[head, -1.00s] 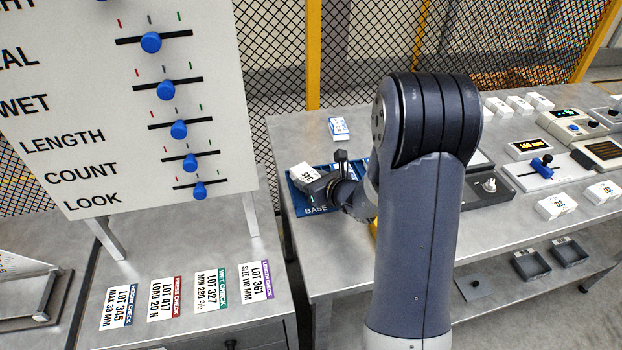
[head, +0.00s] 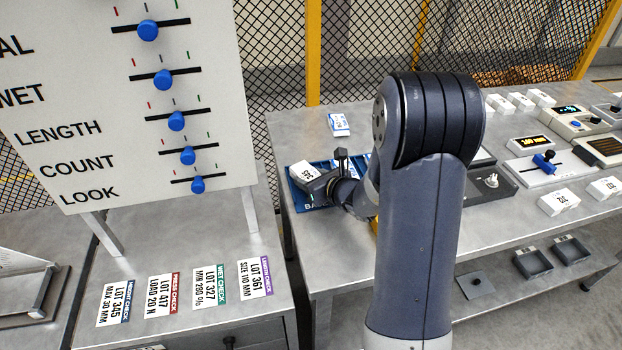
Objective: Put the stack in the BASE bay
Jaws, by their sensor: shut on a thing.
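A white stack (head: 304,173) marked 345 shows at the left end of the blue tray with the BASE bay (head: 307,206). My gripper (head: 322,182) is shut on it from the right. The stack is over or in the BASE bay; I cannot tell whether its underside touches the floor of the bay. My gripper hides part of the BASE lettering and of the stack. My arm hides the right side of the tray.
A white and blue packet (head: 338,124) lies behind the tray. White stacks (head: 558,202) and instruments (head: 538,171) stand to the right. A panel of blue sliders (head: 176,121) rises at the left, above several lot cards (head: 209,286). A mesh fence (head: 350,50) closes the back.

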